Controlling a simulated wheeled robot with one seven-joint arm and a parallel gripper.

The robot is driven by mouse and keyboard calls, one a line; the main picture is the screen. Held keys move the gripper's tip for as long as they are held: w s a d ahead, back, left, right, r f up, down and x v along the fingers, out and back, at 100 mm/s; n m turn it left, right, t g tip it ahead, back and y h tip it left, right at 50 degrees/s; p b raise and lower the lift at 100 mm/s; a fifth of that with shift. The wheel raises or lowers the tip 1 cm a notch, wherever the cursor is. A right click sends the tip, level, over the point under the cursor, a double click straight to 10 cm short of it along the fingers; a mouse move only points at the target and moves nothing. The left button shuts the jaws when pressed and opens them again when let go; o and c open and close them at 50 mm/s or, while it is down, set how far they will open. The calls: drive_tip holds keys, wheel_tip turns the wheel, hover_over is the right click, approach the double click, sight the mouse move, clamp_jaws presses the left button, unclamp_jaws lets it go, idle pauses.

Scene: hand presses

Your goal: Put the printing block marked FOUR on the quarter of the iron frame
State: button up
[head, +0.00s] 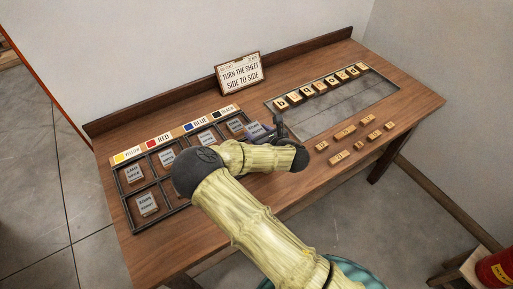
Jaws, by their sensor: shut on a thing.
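The dark iron frame (124,196) lies on the left of the table, divided into compartments. Pale blocks with small dark lettering lie in it: one at the upper left (134,173), one at the lower left (147,204), and others along the upper row (167,157). I cannot read FOUR on any of them. My gripper (268,130) is by the frame's right end, beside a greyish block (255,130) that it appears to be shut on. The block's marking is not readable. My arm hides much of the frame's lower row.
A colour strip (172,137) with yellow, red, blue and black marks runs behind the frame. A sign (239,73) reads "TURN THE SHEET SIDE TO SIDE". A grey tray (335,109) at the right holds a row of letter blocks (320,86). Several loose wooden pieces (345,132) lie before it.

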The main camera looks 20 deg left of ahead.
drive_tip(key=shift+s+a, duration=0.15)
drive_tip(key=shift+s, duration=0.4)
drive_tip(key=f, duration=0.6)
drive_tip(key=shift+w+p, duration=0.2)
drive_tip(key=shift+p, duration=0.15)
drive_tip(key=shift+f, duration=0.1)
drive_tip(key=shift+f, duration=1.8)
drive_tip(key=shift+f, duration=0.2)
drive_tip(key=o, duration=1)
drive_tip(key=shift+r, duration=0.2)
